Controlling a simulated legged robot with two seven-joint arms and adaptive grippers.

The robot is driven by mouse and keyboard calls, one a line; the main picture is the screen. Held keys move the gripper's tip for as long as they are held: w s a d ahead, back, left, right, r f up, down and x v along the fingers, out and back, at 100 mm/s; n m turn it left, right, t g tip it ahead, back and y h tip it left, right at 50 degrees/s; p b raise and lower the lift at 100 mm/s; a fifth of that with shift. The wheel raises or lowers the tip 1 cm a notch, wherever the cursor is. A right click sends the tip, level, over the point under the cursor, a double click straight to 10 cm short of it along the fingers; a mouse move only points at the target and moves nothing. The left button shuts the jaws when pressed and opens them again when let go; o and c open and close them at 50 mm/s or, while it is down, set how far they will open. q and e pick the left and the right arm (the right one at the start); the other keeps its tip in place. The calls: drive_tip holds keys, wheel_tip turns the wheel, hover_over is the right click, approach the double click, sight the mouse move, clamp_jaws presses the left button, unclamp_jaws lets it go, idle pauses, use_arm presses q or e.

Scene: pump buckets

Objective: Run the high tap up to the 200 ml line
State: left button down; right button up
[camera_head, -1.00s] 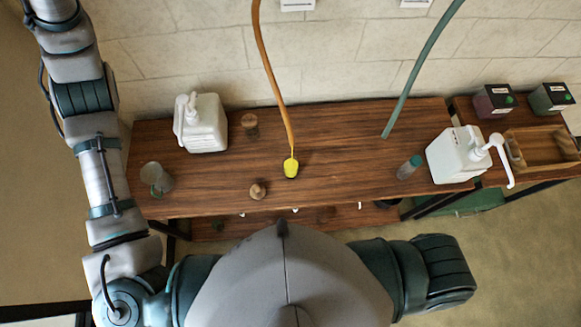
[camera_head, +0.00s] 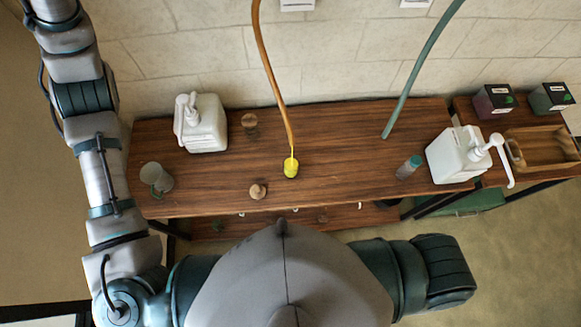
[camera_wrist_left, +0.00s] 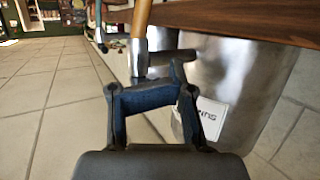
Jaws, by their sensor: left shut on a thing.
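A small clear cup (camera_head: 291,170) stands on the wooden table (camera_head: 225,190), holding bright yellow liquid. A thin yellow stream falls into it from the end of the orange hose (camera_head: 272,75). Its scale lines are too small to read. My left arm goes up out of the head view at the left. In the left wrist view, my left gripper (camera_wrist_left: 152,92) is shut on the tap handle (camera_wrist_left: 177,72), partly hidden by the fingers. The metal tap (camera_wrist_left: 138,58) sits beside a steel bucket (camera_wrist_left: 225,80) with the orange hose (camera_wrist_left: 142,18) joined to it. My right gripper is not in view.
A green hose (camera_head: 420,70) hangs over the right of the table. White pump bottles (camera_head: 203,125) (camera_head: 458,157), a glass mug (camera_head: 156,178), a capped vial (camera_head: 408,168) and wooden stoppers (camera_head: 257,191) stand around. A wooden tray (camera_head: 545,147) is at the far right.

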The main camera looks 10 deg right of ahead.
use_arm(q)
wheel_tip(320, 180, up, 4)
drive_tip(key=p, duration=0.3)
drive_tip(key=shift+f, duration=0.15)
drive_tip(key=shift+r+b, duration=0.4)
drive_tip(key=shift+s+d+r, duration=0.15)
drive_tip(key=shift+s+r, duration=0.05)
drive_tip(key=shift+r, duration=0.3)
drive_tip(key=shift+d, duration=0.2)
drive_tip(key=shift+w, duration=0.1)
wheel_tip(320, 180, up, 3)
drive_tip(key=shift+w+a+f, duration=0.1)
drive_tip(key=shift+a, duration=0.05)
drive_tip(key=shift+s+a+r, duration=0.15)
drive_tip(key=shift+s+r, duration=0.05)
drive_tip(key=shift+r, duration=0.4)
